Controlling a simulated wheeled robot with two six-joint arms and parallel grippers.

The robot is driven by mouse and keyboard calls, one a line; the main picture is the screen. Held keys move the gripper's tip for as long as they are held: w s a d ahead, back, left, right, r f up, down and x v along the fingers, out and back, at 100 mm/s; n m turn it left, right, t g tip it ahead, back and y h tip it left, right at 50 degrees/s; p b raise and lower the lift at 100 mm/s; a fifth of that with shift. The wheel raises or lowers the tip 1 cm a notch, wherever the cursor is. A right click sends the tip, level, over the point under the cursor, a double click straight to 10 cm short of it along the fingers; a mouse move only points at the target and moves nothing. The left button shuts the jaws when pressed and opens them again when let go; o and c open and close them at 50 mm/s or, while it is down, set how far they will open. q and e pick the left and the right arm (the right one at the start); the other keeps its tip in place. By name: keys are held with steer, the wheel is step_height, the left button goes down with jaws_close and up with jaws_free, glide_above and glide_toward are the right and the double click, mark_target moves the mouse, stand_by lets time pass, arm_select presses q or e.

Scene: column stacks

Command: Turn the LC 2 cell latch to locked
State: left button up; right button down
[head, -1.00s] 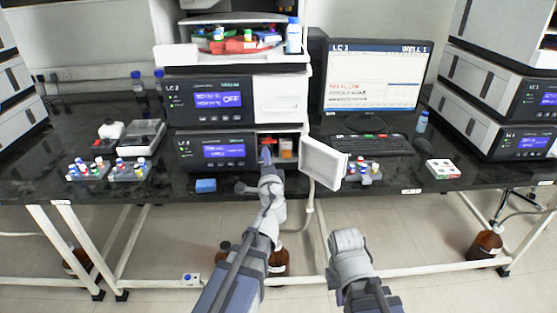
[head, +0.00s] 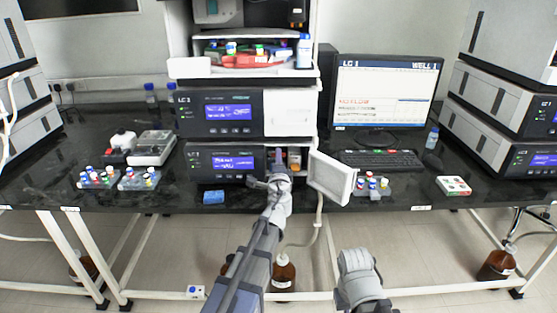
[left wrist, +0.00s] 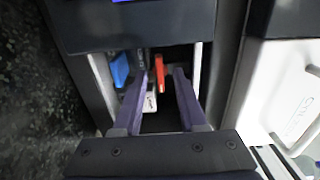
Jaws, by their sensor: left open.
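A stack of instrument modules stands on the bench. The lower module (head: 221,163) has an open compartment, and its white door (head: 332,178) is swung out to the right. My left gripper (head: 279,158) is at this opening, with its tips at or inside it. In the left wrist view the left gripper (left wrist: 163,80) is open, with two purple fingers apart. A narrow red lever-like part (left wrist: 160,73) shows between them, seemingly untouched; I cannot tell its setting. A blue part (left wrist: 119,68) and a white label (left wrist: 150,103) are close by. My right arm shows at bottom, but not its fingers.
The upper module (head: 220,113) is closed, with a lit screen. A monitor (head: 385,93), keyboard (head: 380,159) and vial rack (head: 371,186) are to the right. More vial racks (head: 138,180) and a blue block (head: 213,197) are on the left.

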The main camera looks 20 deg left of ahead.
arm_select(q)
steer(key=shift+w, duration=0.2)
jaws_close()
stand_by(0.5)
